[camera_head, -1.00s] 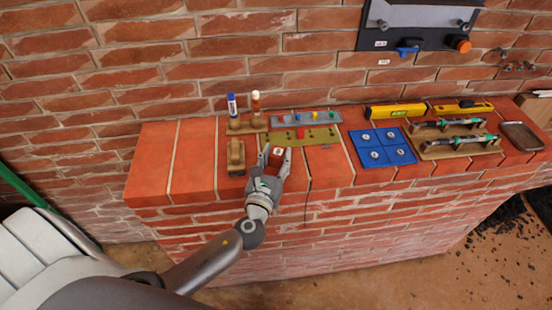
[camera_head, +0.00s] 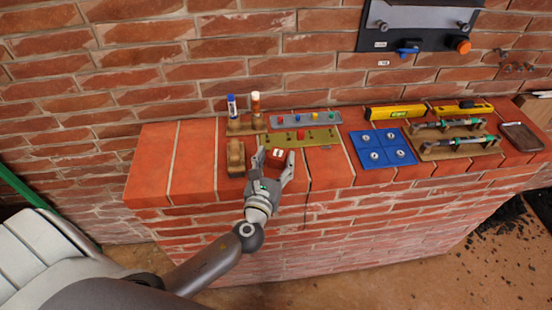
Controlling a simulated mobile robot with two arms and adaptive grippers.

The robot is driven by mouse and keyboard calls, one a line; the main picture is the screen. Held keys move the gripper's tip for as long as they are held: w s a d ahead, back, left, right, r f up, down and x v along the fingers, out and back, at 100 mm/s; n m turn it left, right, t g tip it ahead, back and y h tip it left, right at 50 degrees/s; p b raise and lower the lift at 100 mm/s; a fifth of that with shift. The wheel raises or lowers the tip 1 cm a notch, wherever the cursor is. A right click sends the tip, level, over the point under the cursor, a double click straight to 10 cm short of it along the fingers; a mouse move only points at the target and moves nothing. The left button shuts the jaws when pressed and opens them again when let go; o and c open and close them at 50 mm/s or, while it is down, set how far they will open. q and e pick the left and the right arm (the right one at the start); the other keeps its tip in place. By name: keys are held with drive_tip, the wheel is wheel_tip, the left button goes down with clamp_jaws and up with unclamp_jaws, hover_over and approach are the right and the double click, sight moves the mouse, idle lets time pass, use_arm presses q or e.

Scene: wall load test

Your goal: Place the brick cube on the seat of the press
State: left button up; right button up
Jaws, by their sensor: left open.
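A small red brick cube (camera_head: 277,154) with a pale mark on one face is on the brick wall top, near its front edge. My left gripper (camera_head: 274,164) is open, with its fingers spread on either side of the cube; I cannot tell whether either finger touches it. A dark panel (camera_head: 378,34) on the back wall, with a grey plate, a blue lever (camera_head: 408,48) and an orange knob (camera_head: 459,45), may be the press. Its upper part is cut off and I cannot make out a seat. My right gripper is out of view.
Beside the cube are a wooden block (camera_head: 235,158), a stand holding two upright tubes (camera_head: 246,127), and an olive plate (camera_head: 318,137). A grey pegged strip (camera_head: 322,118), blue tile (camera_head: 364,156), yellow levels (camera_head: 396,110) and a tool rack (camera_head: 433,151) lie farther right. The wall top's left end is clear.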

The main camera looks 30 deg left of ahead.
use_arm(q)
drive_tip(key=b+v, duration=0.2)
drive_tip(key=v, duration=0.9)
drive_tip(key=shift+s+b, duration=0.2)
drive_tip(key=shift+b, duration=0.1)
